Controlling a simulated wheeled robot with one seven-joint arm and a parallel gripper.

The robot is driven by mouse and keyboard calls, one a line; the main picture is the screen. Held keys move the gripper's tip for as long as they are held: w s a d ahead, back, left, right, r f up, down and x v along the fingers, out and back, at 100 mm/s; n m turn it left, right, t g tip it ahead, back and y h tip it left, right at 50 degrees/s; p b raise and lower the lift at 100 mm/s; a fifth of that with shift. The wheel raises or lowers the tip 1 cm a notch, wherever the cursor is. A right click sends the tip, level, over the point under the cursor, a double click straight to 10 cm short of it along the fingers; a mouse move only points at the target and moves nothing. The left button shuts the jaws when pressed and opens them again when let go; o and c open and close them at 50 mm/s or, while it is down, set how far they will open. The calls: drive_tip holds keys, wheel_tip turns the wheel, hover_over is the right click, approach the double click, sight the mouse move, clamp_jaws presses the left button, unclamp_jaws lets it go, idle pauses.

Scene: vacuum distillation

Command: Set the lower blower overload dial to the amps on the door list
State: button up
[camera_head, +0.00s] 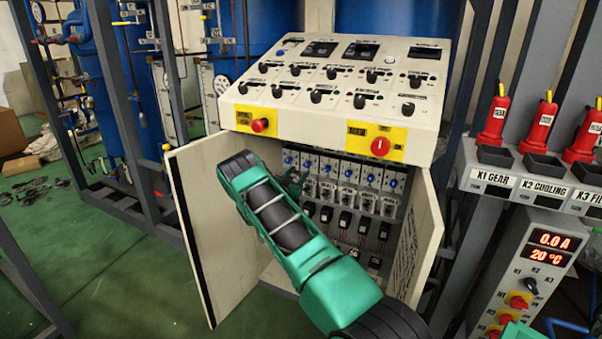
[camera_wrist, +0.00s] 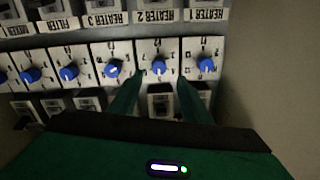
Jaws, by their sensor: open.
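A row of overload units with blue dials (camera_head: 341,168) sits inside the open cabinet in the head view. In the wrist view the picture is upside down, and labels read HEATER 1, HEATER 2, HEATER 3 and FILTER. My gripper (camera_wrist: 158,82) is open, its two green fingers on either side of the blue dial (camera_wrist: 158,68) in the HEATER 2 column; contact cannot be told. Another blue dial (camera_wrist: 206,65) is to its right. Which dial is the lower blower's cannot be read. The door list (camera_head: 405,250) is on the right door's inner face, too small to read.
The left cabinet door (camera_head: 205,225) and right door (camera_head: 425,225) stand open around my arm. A meter panel (camera_head: 548,250) at right reads 0.0 A and 20 °C.

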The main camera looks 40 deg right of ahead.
drive_tip(key=shift+v, duration=1.35)
drive_tip(key=shift+r, duration=0.1)
